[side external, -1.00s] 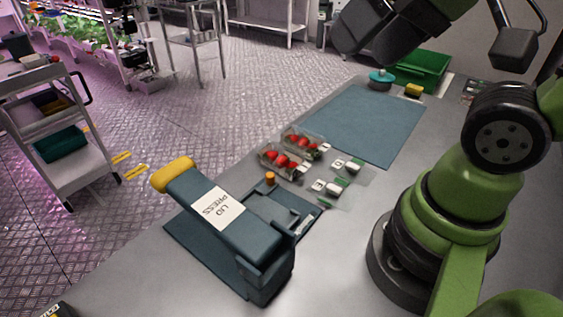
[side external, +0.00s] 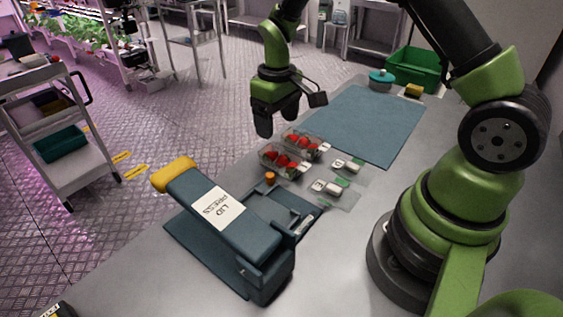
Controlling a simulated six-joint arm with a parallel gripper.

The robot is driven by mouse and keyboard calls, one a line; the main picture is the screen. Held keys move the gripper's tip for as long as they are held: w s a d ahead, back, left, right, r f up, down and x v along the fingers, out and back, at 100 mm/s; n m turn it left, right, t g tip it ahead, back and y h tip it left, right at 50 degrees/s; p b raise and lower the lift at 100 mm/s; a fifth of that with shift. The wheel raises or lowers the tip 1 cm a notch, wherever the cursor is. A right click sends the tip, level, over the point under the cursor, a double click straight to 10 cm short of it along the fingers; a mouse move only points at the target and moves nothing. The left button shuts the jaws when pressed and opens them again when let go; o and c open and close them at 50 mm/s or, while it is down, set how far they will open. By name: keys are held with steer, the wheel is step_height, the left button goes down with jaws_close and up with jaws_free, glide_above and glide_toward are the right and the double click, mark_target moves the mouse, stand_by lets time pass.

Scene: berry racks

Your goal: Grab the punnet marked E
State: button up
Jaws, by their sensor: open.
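Two clear punnets with red strawberries stand side by side on the table: a near one (side external: 281,160) and a far one (side external: 304,143). Any letter on them is too small to read, so I cannot tell which is marked E. My gripper (side external: 277,122) is open and points down, above and just behind the punnets in the picture. It appears apart from both and holds nothing.
The blue lid press (side external: 222,212) with a yellow handle stands in front of the punnets. Small white items with green parts (side external: 328,187) lie right of them. A blue mat (side external: 365,122) is clear. A green crate (side external: 416,66) and teal-lidded pot (side external: 381,78) stand at the back.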

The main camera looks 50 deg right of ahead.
mark_target(278, 156)
steer(key=f, duration=1)
steer(key=shift+w+d+f, duration=0.1)
steer(key=shift+d+f, duration=0.15)
steer(key=shift+f, duration=0.1)
steer(key=c, duration=0.7)
